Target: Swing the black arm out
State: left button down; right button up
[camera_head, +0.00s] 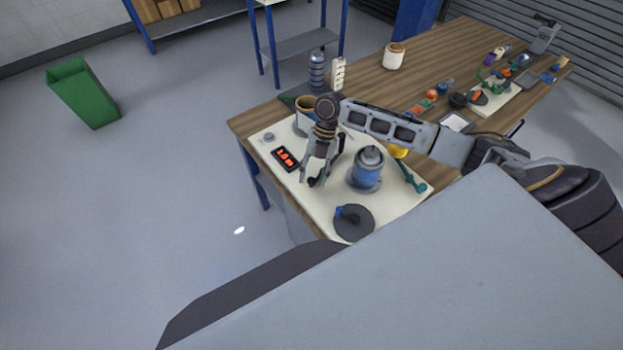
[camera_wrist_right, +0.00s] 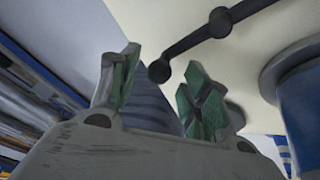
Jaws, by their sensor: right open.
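The black arm (camera_wrist_right: 205,30) shows in the right wrist view as a thin dark bar with a round joint and a round knob at its near end. It lies over a cream surface. My right gripper (camera_wrist_right: 160,88) is open, and the knob appears between its two fingertips; I cannot tell whether they touch it. In the head view my right gripper (camera_head: 315,176) points down over the cream board (camera_head: 310,212), left of a blue and grey canister (camera_head: 368,170). The black arm is mostly hidden there by the gripper. My left gripper is not in view.
A black disc with a blue handle (camera_head: 354,222) lies at the board's near corner. A teal-ended tool (camera_head: 412,178) lies right of the canister. Several small parts crowd the wooden table (camera_head: 440,62) farther back.

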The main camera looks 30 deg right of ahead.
jog(key=v, duration=0.9)
jog(key=shift+r, duration=0.2)
jog(key=shift+f, duration=0.1)
dwell(0.4)
